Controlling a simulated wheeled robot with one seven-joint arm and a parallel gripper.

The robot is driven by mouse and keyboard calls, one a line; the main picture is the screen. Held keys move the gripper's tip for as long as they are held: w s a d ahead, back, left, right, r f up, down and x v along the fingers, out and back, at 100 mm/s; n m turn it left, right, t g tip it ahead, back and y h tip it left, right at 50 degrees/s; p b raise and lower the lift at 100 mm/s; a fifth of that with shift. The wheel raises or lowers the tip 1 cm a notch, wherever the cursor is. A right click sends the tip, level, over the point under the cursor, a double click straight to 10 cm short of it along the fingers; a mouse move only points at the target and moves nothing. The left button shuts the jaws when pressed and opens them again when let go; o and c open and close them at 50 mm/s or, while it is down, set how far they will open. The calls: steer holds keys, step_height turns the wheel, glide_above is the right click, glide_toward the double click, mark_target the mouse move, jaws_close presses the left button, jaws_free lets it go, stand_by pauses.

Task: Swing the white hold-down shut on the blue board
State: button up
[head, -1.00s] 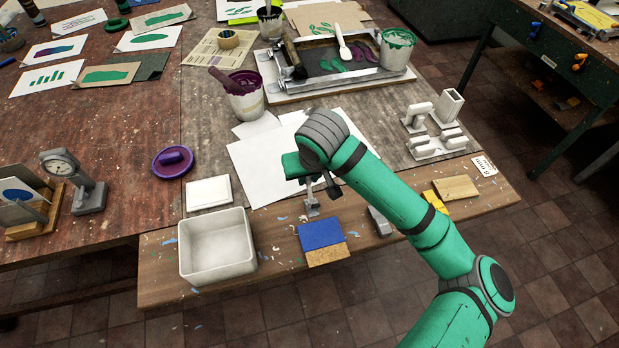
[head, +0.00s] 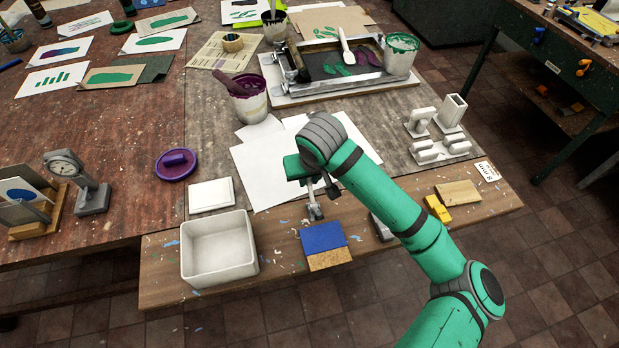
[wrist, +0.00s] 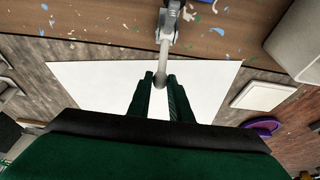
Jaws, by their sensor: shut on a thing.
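The blue board (head: 322,237) lies flat near the front edge of the wooden bench strip, with a tan board under or against its near side. The hold-down (head: 315,211) stands just behind it, its metal base on the bench and its arm rising away from the board. In the wrist view, the hold-down's pale bar (wrist: 163,55) runs down between my fingers. My gripper (wrist: 160,78) is shut on the bar's end. In the head view, my gripper (head: 322,186) is partly hidden by my arm. The board is not in the wrist view.
A white open bin (head: 218,250) stands left of the board. A grey block (head: 382,228) and a yellow block (head: 437,208) lie to the right. White paper (head: 262,175) lies behind. Grey stands (head: 440,150) are at the right back.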

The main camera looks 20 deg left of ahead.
mark_target(307, 191)
steer(key=shift+x, duration=1.05)
steer(key=shift+w+a+r, duration=0.1)
steer(key=shift+w+a, duration=0.05)
steer(key=shift+x, duration=1.05)
steer(key=shift+f, duration=0.95)
